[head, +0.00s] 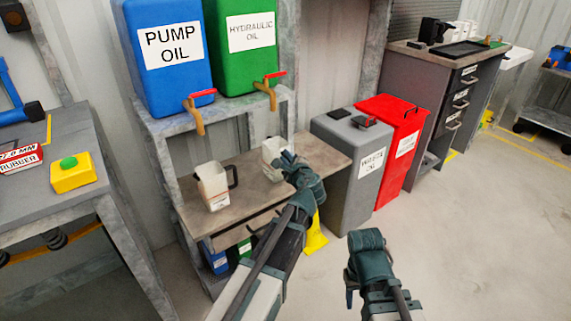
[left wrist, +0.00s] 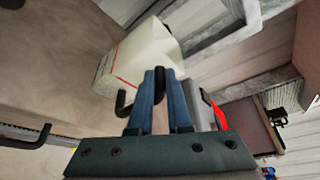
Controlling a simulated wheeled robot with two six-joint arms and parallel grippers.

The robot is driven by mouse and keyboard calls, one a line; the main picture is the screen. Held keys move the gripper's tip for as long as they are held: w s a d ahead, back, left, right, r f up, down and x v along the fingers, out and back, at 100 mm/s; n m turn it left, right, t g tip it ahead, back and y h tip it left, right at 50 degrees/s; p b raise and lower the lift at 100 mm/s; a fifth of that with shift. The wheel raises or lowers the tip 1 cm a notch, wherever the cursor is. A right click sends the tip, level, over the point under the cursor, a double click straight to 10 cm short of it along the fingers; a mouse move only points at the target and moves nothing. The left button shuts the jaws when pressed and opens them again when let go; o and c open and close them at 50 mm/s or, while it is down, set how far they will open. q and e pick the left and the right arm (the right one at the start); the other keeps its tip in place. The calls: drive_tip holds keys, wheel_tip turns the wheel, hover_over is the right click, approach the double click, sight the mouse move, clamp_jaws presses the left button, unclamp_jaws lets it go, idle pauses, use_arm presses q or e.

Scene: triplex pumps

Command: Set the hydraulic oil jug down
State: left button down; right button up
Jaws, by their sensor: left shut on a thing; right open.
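A white jug (head: 271,155) is at the bench below the green hydraulic oil tank (head: 246,45). My left gripper (head: 287,162) is shut on its handle and hides part of it. In the left wrist view the jug (left wrist: 140,58) appears tilted, with its black handle between the blue fingers (left wrist: 160,85). I cannot tell whether its base touches the bench top (head: 244,183). A second white jug (head: 212,187) with a black handle stands upright on the bench to the left. My right gripper (head: 357,280) is open and empty over the floor.
A blue pump oil tank (head: 170,75) stands on the shelf beside the green one; both have red-handled taps above the bench. A grey waste bin (head: 350,165) and a red bin (head: 400,140) stand right of the bench. Bench top between the jugs is narrow.

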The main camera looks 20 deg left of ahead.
use_arm(q)
drive_tip(key=shift+f, duration=0.15)
drive_tip(key=c, duration=0.9)
unclamp_jaws()
drive_tip(key=shift+o, duration=0.2)
drive_tip(key=p+v, duration=0.3)
drive_tip(key=v, duration=0.9)
drive_tip(key=shift+s, duration=0.1)
